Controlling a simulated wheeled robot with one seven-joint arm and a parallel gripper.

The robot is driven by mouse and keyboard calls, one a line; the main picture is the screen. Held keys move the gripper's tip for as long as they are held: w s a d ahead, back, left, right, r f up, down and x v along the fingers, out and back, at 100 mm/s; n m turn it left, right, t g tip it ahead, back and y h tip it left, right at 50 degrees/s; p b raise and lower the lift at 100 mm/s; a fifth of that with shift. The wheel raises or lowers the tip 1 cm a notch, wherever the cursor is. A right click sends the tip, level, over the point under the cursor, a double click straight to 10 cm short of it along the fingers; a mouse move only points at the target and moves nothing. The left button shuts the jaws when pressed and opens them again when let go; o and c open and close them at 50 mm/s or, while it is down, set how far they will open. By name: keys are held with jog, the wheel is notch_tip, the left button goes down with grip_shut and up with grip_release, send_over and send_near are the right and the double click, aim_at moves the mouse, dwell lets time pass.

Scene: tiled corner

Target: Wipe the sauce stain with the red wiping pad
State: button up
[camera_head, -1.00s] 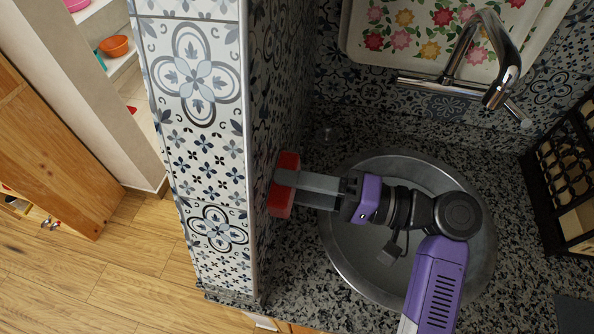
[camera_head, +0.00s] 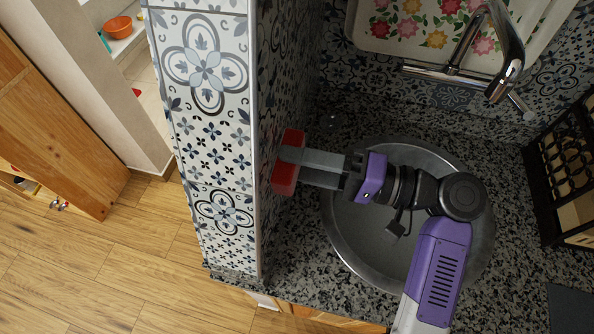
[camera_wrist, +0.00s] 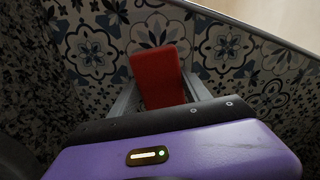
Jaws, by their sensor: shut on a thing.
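The red wiping pad (camera_head: 286,178) is held at the side face of the tiled wall (camera_head: 268,225), left of the sink. It also shows in the wrist view (camera_wrist: 158,75), with the patterned tiles behind it. My gripper (camera_head: 296,168) is shut on the pad, with a grey finger on each side of it in the wrist view (camera_wrist: 158,95). The pad is at or very near the tiles; I cannot tell if it touches. No sauce stain can be made out; it may be hidden behind the pad.
A round metal sink (camera_head: 345,245) is set in the speckled granite counter (camera_head: 305,255) under my arm. A chrome tap (camera_head: 507,60), a floral tray (camera_head: 400,48) and a dark rack (camera_head: 545,190) stand behind and right. The wall's front edge lies just left of the pad.

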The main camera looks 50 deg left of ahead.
aim_at(296, 111)
jog(key=w+a+b, duration=0.1)
jog(key=w, duration=0.1)
jog(key=w+a+b, duration=0.3)
jog(key=w+b, duration=0.1)
jog(key=w, duration=0.1)
jog(key=shift+a, duration=0.2)
jog(key=w+b, duration=0.1)
jog(key=w+a+b, duration=0.1)
jog(key=shift+f+b, duration=0.2)
jog(key=shift+b, duration=0.2)
jog(key=shift+w+a+r+b, duration=0.15)
jog(key=shift+w+a+b, duration=0.15)
jog(key=shift+w, duration=0.1)
dwell(0.4)
jog(key=v, duration=0.6)
jog(key=shift+b, duration=0.3)
jog(key=shift+d, duration=0.15)
